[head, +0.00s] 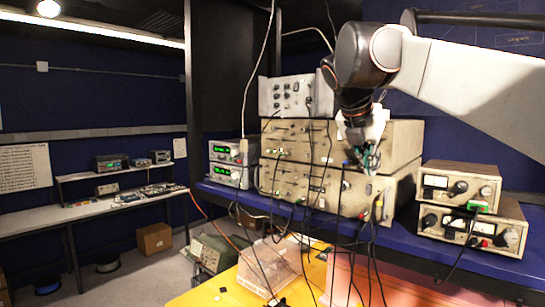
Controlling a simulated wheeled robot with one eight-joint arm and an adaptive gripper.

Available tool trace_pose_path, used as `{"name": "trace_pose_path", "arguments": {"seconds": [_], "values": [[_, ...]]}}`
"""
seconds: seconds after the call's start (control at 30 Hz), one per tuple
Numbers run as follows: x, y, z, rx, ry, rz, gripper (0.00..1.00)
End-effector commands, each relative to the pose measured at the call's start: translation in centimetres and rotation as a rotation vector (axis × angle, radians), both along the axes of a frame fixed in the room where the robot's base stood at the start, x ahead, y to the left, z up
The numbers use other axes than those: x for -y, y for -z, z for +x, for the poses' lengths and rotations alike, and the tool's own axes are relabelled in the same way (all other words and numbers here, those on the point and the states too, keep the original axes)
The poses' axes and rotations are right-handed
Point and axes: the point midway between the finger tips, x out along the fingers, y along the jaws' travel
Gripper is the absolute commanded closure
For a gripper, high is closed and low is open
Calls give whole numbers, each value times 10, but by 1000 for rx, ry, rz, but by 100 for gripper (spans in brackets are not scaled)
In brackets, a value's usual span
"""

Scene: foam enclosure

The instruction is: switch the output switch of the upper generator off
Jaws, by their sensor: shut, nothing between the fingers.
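Two wide beige generators stand stacked on the blue shelf. The upper generator (298,139) has a row of small knobs and connectors along its front. The lower generator (325,189) is directly beneath it. My gripper (369,166) is shut and empty, pointing down in front of the right end of the stack, and it covers part of both fronts. Whether it touches a panel cannot be told. The output switch is too small to make out or is hidden behind my gripper.
A smaller grey unit (287,97) sits on top of the stack. Power supplies (228,151) with green displays stand at left, metered units (459,188) at right. Several cables hang in front of the generators. A clear box (270,262) stands on the yellow surface (205,293) below.

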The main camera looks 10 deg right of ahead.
Motion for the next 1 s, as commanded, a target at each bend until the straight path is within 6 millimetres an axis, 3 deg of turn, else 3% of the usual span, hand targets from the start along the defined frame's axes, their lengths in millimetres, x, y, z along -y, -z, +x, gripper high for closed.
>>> {"name": "trace_pose_path", "arguments": {"seconds": [0.63, 1.0], "values": [[5, 4, 5, 6, 1, -9, 100], [5, -12, 5, 7, 1, -10, 100]]}}
